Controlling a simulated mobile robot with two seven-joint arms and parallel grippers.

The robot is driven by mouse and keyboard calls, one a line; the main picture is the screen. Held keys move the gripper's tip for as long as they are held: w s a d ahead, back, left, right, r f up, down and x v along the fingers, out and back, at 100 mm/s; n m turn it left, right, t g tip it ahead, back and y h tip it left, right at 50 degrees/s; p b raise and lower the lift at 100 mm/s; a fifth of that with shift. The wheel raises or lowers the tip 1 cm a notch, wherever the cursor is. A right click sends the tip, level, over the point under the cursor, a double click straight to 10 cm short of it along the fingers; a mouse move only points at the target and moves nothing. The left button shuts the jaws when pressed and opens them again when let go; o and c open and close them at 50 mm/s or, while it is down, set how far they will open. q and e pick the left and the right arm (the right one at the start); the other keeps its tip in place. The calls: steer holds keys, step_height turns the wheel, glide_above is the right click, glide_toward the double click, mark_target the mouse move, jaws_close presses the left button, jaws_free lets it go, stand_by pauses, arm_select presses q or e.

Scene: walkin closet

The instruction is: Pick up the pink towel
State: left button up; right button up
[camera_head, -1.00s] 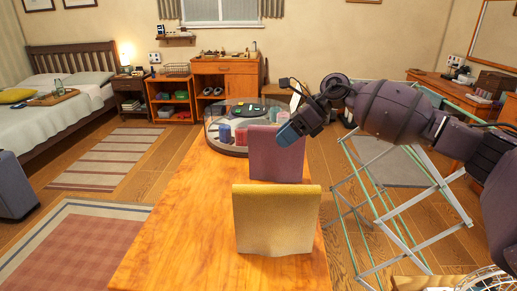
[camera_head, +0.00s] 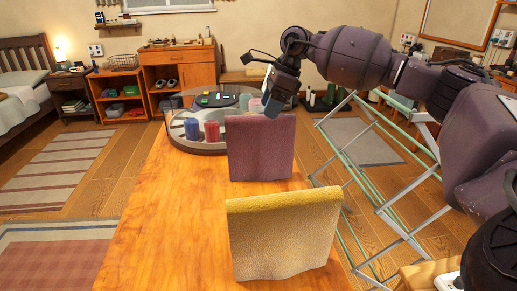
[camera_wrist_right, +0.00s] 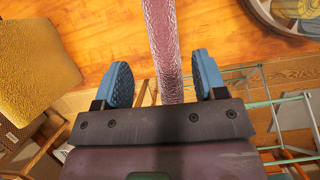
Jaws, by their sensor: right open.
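The pink towel (camera_head: 260,150) stands upright on the wooden table (camera_head: 165,215), behind a yellow towel (camera_head: 283,237). My right gripper (camera_head: 275,100) is over the top edge of the pink towel in the head view. In the right wrist view the pink towel (camera_wrist_right: 165,50) shows edge-on as a narrow strip. It runs between the two blue fingertips of my right gripper (camera_wrist_right: 163,80), with a gap on each side. The gripper is open. My left gripper is not in view.
A round tray (camera_head: 180,138) with a clear rim holds blue and red items behind the pink towel. A folding drying rack (camera_head: 375,180) stands right of the table. The table's left part is clear.

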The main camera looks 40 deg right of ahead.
mark_target(260, 121)
steer(key=shift+w+b+x, duration=0.25)
steer(key=shift+b+x, duration=0.05)
steer(key=shift+x, duration=1)
steer(key=shift+w+b+x, duration=0.2)
steer(key=shift+b+x, duration=0.1)
steer(key=shift+x, duration=1.05)
steer(key=shift+a+r, duration=0.15)
steer(key=shift+r, duration=0.05)
steer(key=shift+f, duration=0.25)
jaws_close()
